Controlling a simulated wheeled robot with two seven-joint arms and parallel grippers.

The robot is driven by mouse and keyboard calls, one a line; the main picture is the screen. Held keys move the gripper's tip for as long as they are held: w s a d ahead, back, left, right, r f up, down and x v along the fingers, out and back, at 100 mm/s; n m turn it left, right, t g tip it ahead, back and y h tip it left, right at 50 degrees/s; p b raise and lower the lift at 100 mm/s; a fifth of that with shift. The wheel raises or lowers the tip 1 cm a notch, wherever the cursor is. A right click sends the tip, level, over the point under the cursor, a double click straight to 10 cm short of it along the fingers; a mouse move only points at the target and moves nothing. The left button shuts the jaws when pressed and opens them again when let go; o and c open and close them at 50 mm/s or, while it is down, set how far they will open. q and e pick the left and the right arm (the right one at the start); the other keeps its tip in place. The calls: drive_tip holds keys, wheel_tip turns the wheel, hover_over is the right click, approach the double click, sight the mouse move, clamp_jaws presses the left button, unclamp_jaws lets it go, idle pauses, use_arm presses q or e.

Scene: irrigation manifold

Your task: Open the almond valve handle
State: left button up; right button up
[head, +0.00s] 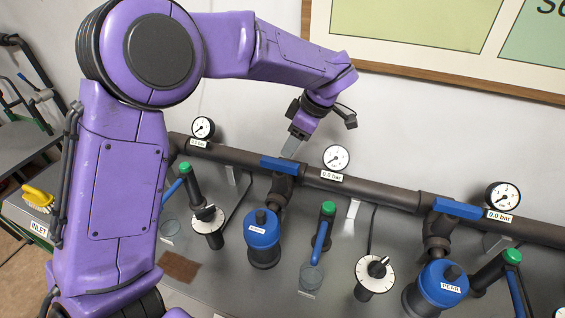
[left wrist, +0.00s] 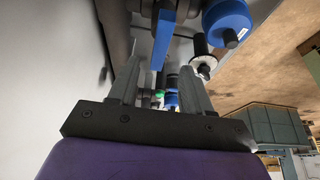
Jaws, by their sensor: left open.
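A blue valve handle (head: 283,166) sits on the branch under the main pipe, left of the middle gauge. It lies along the main pipe, across its branch. The blue canister (head: 262,229) below it has a label too small to read, so I cannot confirm it is the almond one. My left gripper (head: 291,148) is just above and behind this handle, pointing down. In the left wrist view my left gripper (left wrist: 157,68) is open and empty, with a blue handle (left wrist: 162,42) ahead between the fingertips; contact is not clear. My right gripper is not in view.
The dark main pipe (head: 385,191) runs along the wall with several gauges. Another blue handle (head: 457,208) stands over the canister labelled PEAR (head: 443,285). Dials and green-capped taps (head: 328,210) crowd the grey bench. My purple arm hides its left part.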

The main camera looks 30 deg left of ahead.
sight(281, 162)
use_arm(q)
drive_tip(key=x, duration=0.7)
drive_tip(key=shift+a+f, duration=0.1)
drive_tip(key=shift+f, duration=0.1)
drive_tip(key=shift+s, duration=0.1)
clamp_jaws()
